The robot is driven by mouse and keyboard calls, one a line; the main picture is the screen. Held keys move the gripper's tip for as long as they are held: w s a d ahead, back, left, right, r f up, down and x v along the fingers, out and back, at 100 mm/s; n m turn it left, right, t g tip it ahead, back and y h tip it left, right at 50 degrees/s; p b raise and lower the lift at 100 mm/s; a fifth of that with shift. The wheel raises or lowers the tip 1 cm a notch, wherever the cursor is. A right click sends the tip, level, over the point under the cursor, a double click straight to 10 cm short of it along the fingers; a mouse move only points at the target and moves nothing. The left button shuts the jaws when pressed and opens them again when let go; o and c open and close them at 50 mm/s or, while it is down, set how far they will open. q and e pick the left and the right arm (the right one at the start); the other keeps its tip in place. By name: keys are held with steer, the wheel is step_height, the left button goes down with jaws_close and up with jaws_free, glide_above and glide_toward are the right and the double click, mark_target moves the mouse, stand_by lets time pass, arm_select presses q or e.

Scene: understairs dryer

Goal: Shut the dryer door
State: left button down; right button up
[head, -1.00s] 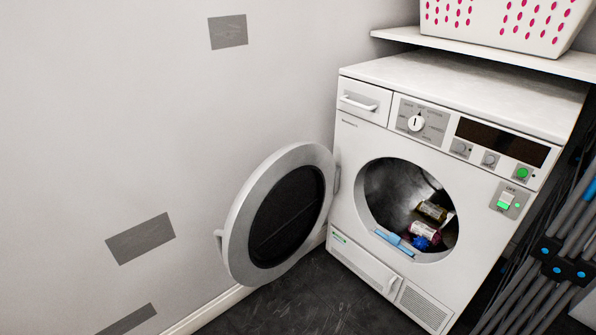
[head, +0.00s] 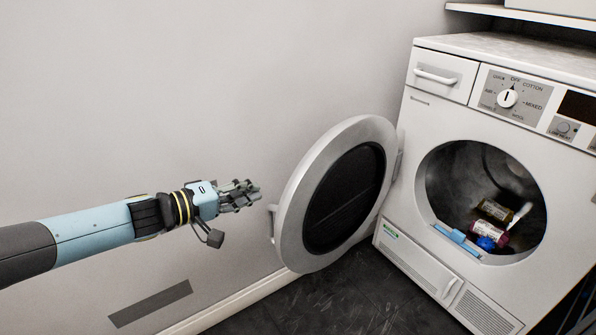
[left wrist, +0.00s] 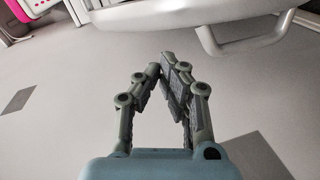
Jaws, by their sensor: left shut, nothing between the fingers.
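The white dryer (head: 410,150) stands at the right of the head view. Its round door (head: 291,235), a pale ring with a dark window, is swung wide open to the left on its hinge. The door's handle (head: 271,222) is on its outer left edge. In the left wrist view the door's edge and handle (left wrist: 250,47) show at the top right. My left gripper (head: 256,193) is shut and empty, just left of the door and apart from it. It also shows in the left wrist view (left wrist: 163,70). My right gripper is not in view.
Several small items, among them a blue one (head: 486,243), lie inside the drum. A light blue piece (head: 455,235) sits at the drum's lower rim. A grey wall with a dark patch (head: 150,303) lies behind my left arm. Dark floor is clear below the door.

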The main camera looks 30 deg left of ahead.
arm_select(q)
steer(key=w+a+r+t+b, duration=0.2)
steer(key=w+a+r+b, duration=0.2)
steer(key=r, duration=0.1)
steer(key=w+d+b, duration=0.4)
steer(key=w+d, duration=0.3)
steer(key=w, duration=0.2)
steer(key=shift+f+h+b, duration=0.35)
steer(key=shift+f+h, duration=0.05)
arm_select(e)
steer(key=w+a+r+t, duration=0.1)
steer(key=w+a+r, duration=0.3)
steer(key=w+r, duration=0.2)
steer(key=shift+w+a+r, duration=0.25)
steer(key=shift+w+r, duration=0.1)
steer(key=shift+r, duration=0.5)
